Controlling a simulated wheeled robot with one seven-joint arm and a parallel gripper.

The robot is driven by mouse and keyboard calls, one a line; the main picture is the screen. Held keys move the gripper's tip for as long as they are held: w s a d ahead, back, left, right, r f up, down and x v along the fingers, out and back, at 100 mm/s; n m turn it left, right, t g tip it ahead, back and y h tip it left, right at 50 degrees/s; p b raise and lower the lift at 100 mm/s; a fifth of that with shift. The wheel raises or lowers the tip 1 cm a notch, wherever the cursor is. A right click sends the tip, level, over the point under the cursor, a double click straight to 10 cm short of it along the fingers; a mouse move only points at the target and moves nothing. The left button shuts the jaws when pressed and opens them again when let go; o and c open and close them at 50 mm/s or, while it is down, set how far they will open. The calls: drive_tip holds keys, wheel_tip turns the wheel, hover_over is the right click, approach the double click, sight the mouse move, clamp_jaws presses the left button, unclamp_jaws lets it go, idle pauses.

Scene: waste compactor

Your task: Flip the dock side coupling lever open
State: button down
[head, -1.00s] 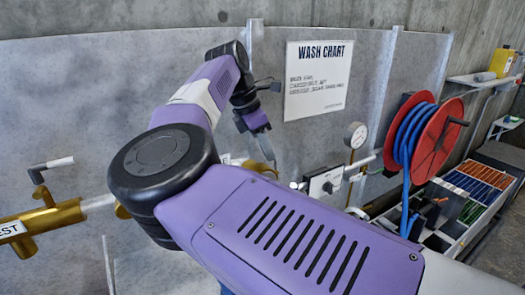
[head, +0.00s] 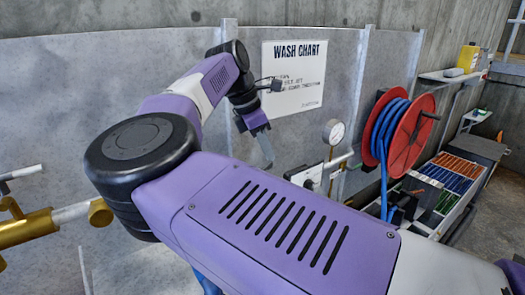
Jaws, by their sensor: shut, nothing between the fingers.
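A brass coupling (head: 32,236) sits at the left edge of the head view, with a pale pipe leading right from it to another brass piece (head: 100,212). A lever with a light grey handle (head: 22,172) stands above this coupling, its handle roughly level and cut by the picture edge. I cannot tell whether this is the dock side lever; my arm hides part of the pipework. My gripper (head: 266,150) hangs in front of the grey wall, below and left of the wash chart. It is shut and empty, well apart from the lever at far left.
The wash chart (head: 293,77) is on the curved grey wall panel (head: 60,100). A red hose reel (head: 410,137) with blue hose and a sectioned bin (head: 460,172) stand farther right.

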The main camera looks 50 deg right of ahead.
drive_tip(key=shift+a, duration=0.15)
drive_tip(key=shift+w+a, duration=0.1)
drive_tip(key=shift+a, duration=0.55)
drive_tip(key=b+v, duration=0.1)
drive_tip(key=v, duration=0.6)
drive_tip(key=shift+r, duration=0.35)
drive_tip(key=shift+w+a, duration=0.1)
drive_tip(key=shift+a, duration=0.05)
idle(0.3)
